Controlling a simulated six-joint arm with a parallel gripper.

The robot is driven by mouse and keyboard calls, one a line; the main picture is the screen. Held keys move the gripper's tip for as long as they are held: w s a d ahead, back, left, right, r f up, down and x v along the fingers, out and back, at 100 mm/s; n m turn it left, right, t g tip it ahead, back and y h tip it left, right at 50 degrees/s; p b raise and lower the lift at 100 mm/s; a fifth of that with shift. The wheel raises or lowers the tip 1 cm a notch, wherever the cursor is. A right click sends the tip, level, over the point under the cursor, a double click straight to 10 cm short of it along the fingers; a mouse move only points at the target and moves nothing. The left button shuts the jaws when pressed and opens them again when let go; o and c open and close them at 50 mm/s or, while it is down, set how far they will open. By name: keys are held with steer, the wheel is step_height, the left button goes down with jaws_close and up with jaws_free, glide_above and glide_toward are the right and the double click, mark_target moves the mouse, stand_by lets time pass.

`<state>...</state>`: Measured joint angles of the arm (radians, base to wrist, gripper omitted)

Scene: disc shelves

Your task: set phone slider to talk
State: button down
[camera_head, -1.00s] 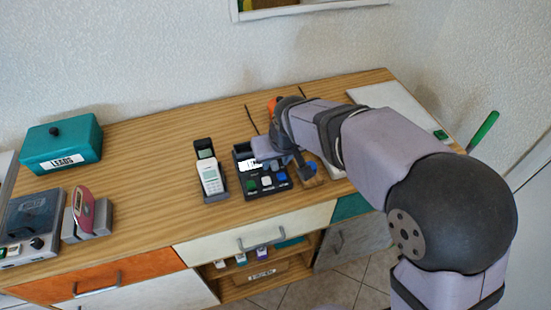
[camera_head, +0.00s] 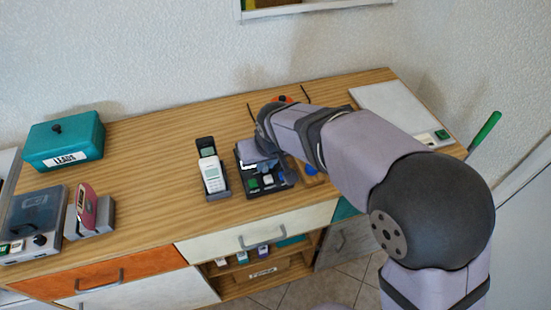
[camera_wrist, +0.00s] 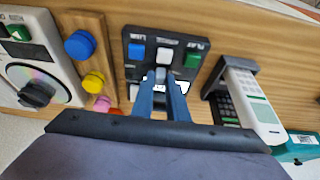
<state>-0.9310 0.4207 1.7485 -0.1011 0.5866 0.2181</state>
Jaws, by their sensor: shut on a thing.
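A black control box (camera_head: 287,174) with a green, a white and a blue button stands on the wooden desk. In the wrist view, the box (camera_wrist: 132,72) shows upside down, with labels that seem to read LAMP and PLAY. My gripper (camera_wrist: 162,84) is over the box, beyond its buttons in the wrist view, shut on a small whitish piece (camera_wrist: 160,88) that I take for the slider knob. The fingers hide most of the slider and its markings, so its position cannot be read. The gripper (camera_head: 266,166) is partly hidden by my wrist in the head view.
A white phone handset (camera_head: 212,178) stands in a dark cradle left of the box; it also shows in the wrist view (camera_wrist: 252,100). Blue (camera_wrist: 80,44) and yellow (camera_wrist: 93,82) knobs stand on the other side. A teal box (camera_head: 64,142) is far left.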

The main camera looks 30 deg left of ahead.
steer(key=shift+s+a, duration=0.1)
steer(key=shift+a, duration=0.05)
steer(key=c, duration=1.7)
jaws_free()
steer(key=shift+s, duration=0.1)
steer(key=shift+r, duration=0.1)
steer(key=shift+b+v, duration=0.5)
steer(key=shift+v, duration=3.1)
